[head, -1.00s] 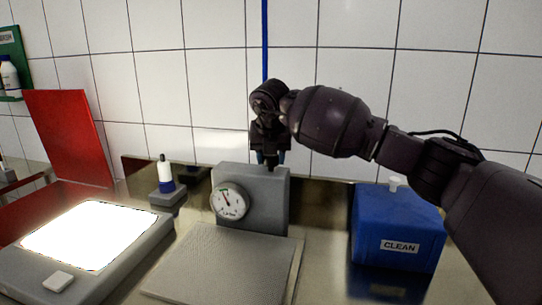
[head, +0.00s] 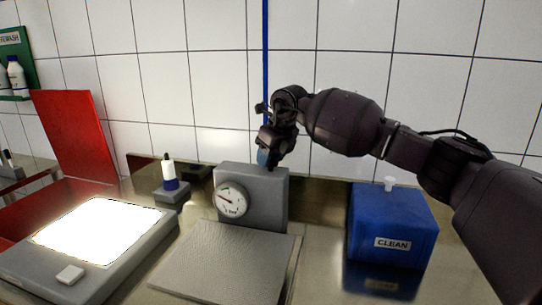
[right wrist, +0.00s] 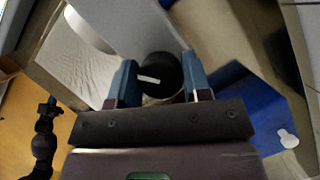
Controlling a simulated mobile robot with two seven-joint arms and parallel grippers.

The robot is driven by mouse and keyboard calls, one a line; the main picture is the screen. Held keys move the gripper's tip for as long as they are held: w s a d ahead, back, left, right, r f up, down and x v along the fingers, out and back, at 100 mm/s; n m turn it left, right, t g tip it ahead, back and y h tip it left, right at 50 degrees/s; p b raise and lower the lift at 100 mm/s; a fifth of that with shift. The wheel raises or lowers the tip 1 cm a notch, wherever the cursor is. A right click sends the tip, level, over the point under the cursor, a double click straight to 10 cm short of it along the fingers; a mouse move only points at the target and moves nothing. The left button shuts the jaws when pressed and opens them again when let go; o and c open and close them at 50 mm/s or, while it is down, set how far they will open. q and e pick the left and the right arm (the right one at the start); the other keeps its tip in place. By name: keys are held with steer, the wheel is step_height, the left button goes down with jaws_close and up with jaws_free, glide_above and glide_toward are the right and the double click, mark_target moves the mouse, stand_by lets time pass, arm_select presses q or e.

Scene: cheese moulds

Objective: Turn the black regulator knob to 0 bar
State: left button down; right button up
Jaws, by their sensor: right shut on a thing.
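The black regulator knob (right wrist: 165,68) with a white pointer mark sits on top of the grey regulator block (head: 265,195). In the right wrist view the mark lies nearly level. My right gripper (head: 267,160) comes down on the block from above, and its blue-tipped fingers (right wrist: 159,78) are shut on the knob from both sides. In the head view the gripper hides the knob. The round white gauge (head: 232,206) on the block's front has its red needle pointing left. My left gripper (right wrist: 48,107) seems to show small at the left of the right wrist view; its opening is unclear.
A grey textured mat (head: 225,262) lies before the block. A lit panel (head: 165,244) is at left, with a small blue-and-white bottle (head: 169,174) behind it. A blue CLEAN box (head: 391,221) stands at right. A tiled wall (head: 400,80) rises behind.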

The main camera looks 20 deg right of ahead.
steer(key=shift+n+y, duration=0.4)
steer(key=shift+n, duration=0.6)
steer(key=n, duration=0.1)
steer(key=n+g+b, duration=0.1)
steer(key=shift+f+n+y, duration=0.2)
steer(key=shift+n+y, duration=0.2)
steer(key=shift+n+g+y+b, duration=0.3)
steer(key=shift+n+g+b, duration=0.2)
steer(key=shift+n, duration=0.7)
steer(key=shift+n+b, duration=0.3)
steer(key=shift+n, duration=0.5)
steer(key=shift+n+g+b, duration=0.3)
steer(key=shift+n+g, duration=0.2)
steer(key=shift+n, duration=0.2)
steer(key=shift+r, duration=0.1)
steer(key=shift+r+n, duration=0.1)
steer(key=shift+n, duration=0.2)
steer(key=o, duration=0.9)
